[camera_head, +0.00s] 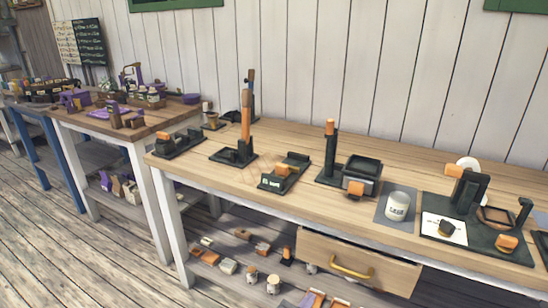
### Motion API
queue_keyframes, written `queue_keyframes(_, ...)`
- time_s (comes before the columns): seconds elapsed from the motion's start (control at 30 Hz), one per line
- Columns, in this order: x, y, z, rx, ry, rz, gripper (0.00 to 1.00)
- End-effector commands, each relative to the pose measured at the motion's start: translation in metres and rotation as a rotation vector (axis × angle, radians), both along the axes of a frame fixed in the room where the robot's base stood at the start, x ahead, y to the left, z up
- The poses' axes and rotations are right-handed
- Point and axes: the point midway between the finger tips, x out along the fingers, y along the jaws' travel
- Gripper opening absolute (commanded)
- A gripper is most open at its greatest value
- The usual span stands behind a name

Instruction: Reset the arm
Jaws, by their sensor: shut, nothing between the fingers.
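No part of my arm or gripper shows in the head view. The long light-wood table (300,188) fills the middle and right of the view. On it stand black pieces with orange parts: a low one (180,144) at the left end, a tall upright one (240,150), a low flat one (285,174), and a post with an orange tip (329,160).
A white cup (397,206) stands on a grey mat. A black board (470,240) bears several black and orange pieces. A drawer with a yellow handle (352,267) hangs under the table. A lower shelf holds small items. A second table (105,128) holds purple things.

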Motion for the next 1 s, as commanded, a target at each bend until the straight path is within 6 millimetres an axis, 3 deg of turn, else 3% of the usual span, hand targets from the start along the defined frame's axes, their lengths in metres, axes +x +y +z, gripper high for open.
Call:
queue_keyframes(0.2, -0.022, -0.023, -0.033, 0.47, 0.066, -0.268, 0.0)
queue_keyframes(0.47, -0.049, -0.019, -0.042, 0.99, 0.074, -0.623, 0.0)
queue_keyframes(0.67, -0.064, -0.008, -0.021, 1.322, 0.04, -0.893, 0.0)
queue_keyframes(1.0, -0.086, -0.005, 0.05, 1.727, -0.079, -1.306, 0.0)
